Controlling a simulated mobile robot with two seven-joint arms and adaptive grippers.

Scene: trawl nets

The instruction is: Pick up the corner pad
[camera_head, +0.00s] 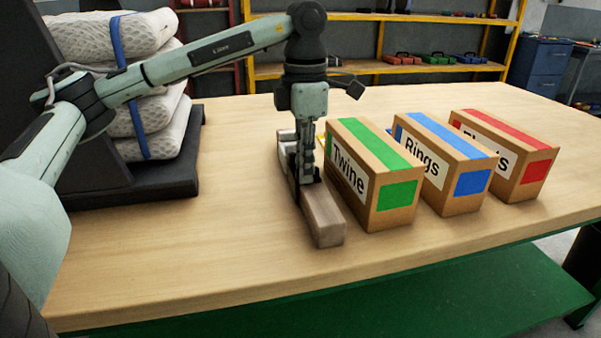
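A long grey-brown block, which I take to be the corner pad (326,222), lies on the wooden table left of the Twine box. A paler part of it shows behind my gripper. My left gripper (306,178) points straight down over the middle of this block, with its fingers at or touching it. The fingers are seen edge-on and hide part of the block, so I cannot tell whether they are closed on it. My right gripper is out of view.
Boxes labelled Twine (392,205), Rings (455,190) and one with red tape (520,170) stand in a row close on the right. Strapped white net bundles (150,120) stand on a black base at left. The table's (200,265) front left is clear.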

